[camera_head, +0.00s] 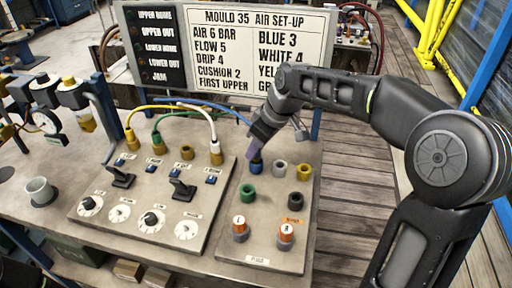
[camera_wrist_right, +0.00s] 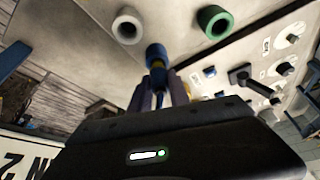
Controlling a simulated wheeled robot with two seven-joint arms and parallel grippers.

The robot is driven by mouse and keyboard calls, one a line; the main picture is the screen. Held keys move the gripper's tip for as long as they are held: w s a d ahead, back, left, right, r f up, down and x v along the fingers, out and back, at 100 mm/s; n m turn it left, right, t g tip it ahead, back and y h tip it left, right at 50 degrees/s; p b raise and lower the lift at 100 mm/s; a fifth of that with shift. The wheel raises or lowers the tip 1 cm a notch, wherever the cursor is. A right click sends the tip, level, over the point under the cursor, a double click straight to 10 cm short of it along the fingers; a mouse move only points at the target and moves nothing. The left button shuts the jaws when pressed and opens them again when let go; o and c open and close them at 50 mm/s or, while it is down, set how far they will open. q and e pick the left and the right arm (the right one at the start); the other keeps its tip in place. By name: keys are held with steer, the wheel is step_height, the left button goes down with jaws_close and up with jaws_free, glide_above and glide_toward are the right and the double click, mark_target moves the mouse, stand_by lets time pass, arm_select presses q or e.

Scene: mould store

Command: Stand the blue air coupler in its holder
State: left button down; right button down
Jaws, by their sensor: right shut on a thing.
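My right gripper (camera_head: 253,148) points down over the blue holder (camera_head: 256,167) on the right-hand plate. It is shut on the blue air coupler (camera_wrist_right: 159,98), whose slim blue body shows between the fingers in the right wrist view. In that view the coupler lines up with a blue round end (camera_wrist_right: 155,53), with a little yellow close to it. The fingers hide much of the coupler, and I cannot tell whether its lower end is inside the holder or just above it. My left gripper is not in view.
Close to the blue holder stand a white holder (camera_head: 279,168), a green holder (camera_head: 249,192), a yellow holder (camera_head: 303,172) and a black holder (camera_head: 297,200). Two orange-topped plugs (camera_head: 239,226) stand in front. Hoses (camera_head: 166,108) and a sign board (camera_head: 250,45) are behind.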

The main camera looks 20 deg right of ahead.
steer(key=shift+f, duration=0.15)
steer(key=shift+f+b, duration=0.35)
steer(key=shift+b, duration=0.05)
steer(key=c, duration=1.1)
jaws_free()
steer(key=shift+c, duration=0.2)
steer(key=shift+o, duration=0.3)
steer(key=o, duration=0.3)
steer(key=shift+o, duration=0.2)
steer(key=shift+r, duration=0.1)
